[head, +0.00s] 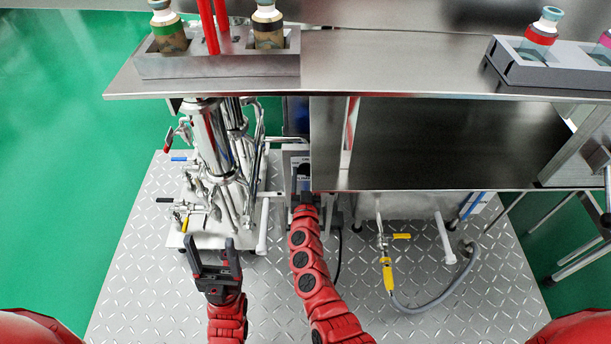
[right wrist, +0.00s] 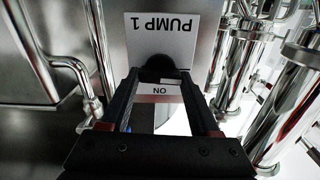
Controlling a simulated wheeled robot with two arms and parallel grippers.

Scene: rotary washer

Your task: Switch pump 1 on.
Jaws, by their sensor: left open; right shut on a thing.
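The pump 1 switch is a black knob (right wrist: 160,67) on a grey panel, seen in the right wrist view. Its PUMP 1 label (right wrist: 162,32) and ON label (right wrist: 160,90) appear upside down there. My right gripper (right wrist: 161,78) has its fingers on both sides of the knob and is shut on it. The knob's exact angle is hard to tell, as the fingers hide part of it. In the head view my right gripper (head: 302,184) reaches the small control box (head: 297,155) under the steel table. My left gripper (head: 211,250) is open and empty above the plate floor.
Steel piping with valves (head: 213,150) stands left of the control box. A steel table (head: 420,130) overhangs on the right. Bottle racks (head: 215,66) sit on the shelf above. A yellow-handled valve and grey hose (head: 430,300) lie at right. The front plate floor is clear.

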